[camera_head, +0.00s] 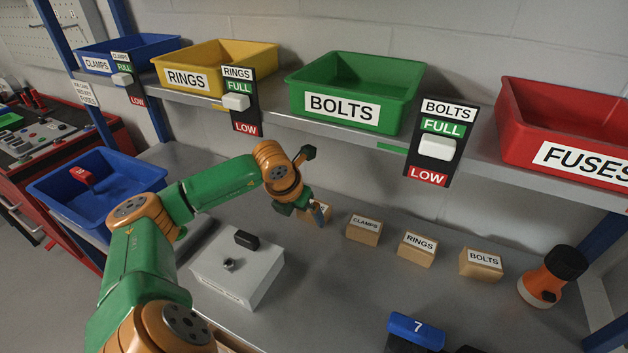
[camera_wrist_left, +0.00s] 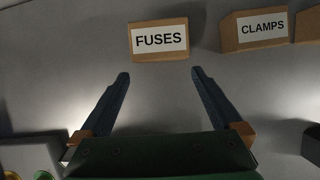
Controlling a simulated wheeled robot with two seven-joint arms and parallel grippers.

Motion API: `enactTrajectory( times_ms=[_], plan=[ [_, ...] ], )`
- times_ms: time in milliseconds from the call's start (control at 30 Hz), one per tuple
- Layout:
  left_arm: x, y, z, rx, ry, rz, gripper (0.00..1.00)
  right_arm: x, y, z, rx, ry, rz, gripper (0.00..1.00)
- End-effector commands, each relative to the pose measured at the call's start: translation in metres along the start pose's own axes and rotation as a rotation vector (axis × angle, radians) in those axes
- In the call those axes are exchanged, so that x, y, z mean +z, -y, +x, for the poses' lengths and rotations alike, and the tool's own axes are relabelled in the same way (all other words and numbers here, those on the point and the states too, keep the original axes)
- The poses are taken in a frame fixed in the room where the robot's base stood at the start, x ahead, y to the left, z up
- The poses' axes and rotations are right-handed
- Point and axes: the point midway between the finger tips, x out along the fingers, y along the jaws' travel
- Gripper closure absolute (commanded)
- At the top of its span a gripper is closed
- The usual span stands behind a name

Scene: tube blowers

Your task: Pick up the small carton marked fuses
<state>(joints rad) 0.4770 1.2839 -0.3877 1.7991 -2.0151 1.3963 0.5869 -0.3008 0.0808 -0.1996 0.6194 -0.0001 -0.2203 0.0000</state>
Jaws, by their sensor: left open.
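The small tan carton marked FUSES (camera_wrist_left: 159,41) lies just beyond my left fingertips in the left wrist view, roughly centred between them with a small gap. In the head view, the fuses carton (camera_head: 308,216) is partly hidden behind my left gripper, and its label cannot be read there. My left gripper (camera_wrist_left: 159,74) is open and empty, its two dark fingers spread wide and pointing at the carton. In the head view, the left gripper (camera_head: 319,212) is low over the bench. My right gripper is not in view.
Cartons marked CLAMPS (camera_head: 364,229), RINGS (camera_head: 417,248) and BOLTS (camera_head: 481,263) stand to the right. A grey box (camera_head: 237,272) sits left of my gripper. An orange torch (camera_head: 551,278) is at the right. The shelf (camera_head: 270,117) with labelled bins runs above.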

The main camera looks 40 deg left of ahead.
Motion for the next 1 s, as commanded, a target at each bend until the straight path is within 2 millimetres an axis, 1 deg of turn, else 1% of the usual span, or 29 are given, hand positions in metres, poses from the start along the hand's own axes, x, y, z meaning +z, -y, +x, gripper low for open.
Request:
enactTrajectory(
  times_ms=[33, 100, 200, 267, 333, 400, 567, 667, 700, 767, 800, 833, 1000],
  plan=[
    [0.007, 0.002, -0.001, -0.006, 0.000, -0.003, 0.00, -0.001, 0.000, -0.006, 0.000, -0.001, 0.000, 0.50],
    [0.019, 0.004, 0.004, -0.007, -0.003, -0.001, 0.00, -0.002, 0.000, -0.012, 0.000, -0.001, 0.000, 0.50],
    [0.035, 0.003, 0.011, -0.007, -0.002, -0.003, 0.00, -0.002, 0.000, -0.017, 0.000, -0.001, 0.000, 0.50],
    [0.041, 0.004, 0.015, -0.005, -0.005, 0.003, 0.00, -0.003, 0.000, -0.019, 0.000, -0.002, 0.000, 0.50],
    [0.039, 0.003, 0.024, -0.002, -0.008, 0.005, 0.00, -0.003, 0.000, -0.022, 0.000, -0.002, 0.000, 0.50],
    [0.039, 0.003, 0.028, -0.002, -0.006, 0.005, 0.00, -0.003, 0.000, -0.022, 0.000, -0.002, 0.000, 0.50],
    [0.039, 0.003, 0.029, -0.001, -0.004, 0.006, 0.00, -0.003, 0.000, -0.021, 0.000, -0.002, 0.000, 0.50],
    [0.039, 0.002, 0.029, -0.001, -0.004, 0.005, 0.24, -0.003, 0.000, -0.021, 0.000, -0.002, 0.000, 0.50],
    [0.039, 0.002, 0.029, -0.001, -0.004, 0.005, 0.35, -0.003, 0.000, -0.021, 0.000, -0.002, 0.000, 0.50],
    [0.039, 0.002, 0.029, -0.001, -0.004, 0.005, 0.51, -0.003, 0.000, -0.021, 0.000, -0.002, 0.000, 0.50],
    [0.039, 0.002, 0.029, -0.001, -0.004, 0.005, 0.62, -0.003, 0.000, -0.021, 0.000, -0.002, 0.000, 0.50],
    [0.039, 0.002, 0.029, -0.001, -0.004, 0.005, 0.65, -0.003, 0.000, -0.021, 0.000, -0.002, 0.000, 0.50],
    [0.039, 0.002, 0.029, -0.001, -0.004, 0.005, 0.65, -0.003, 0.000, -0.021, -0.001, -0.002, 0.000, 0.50]
  ],
)
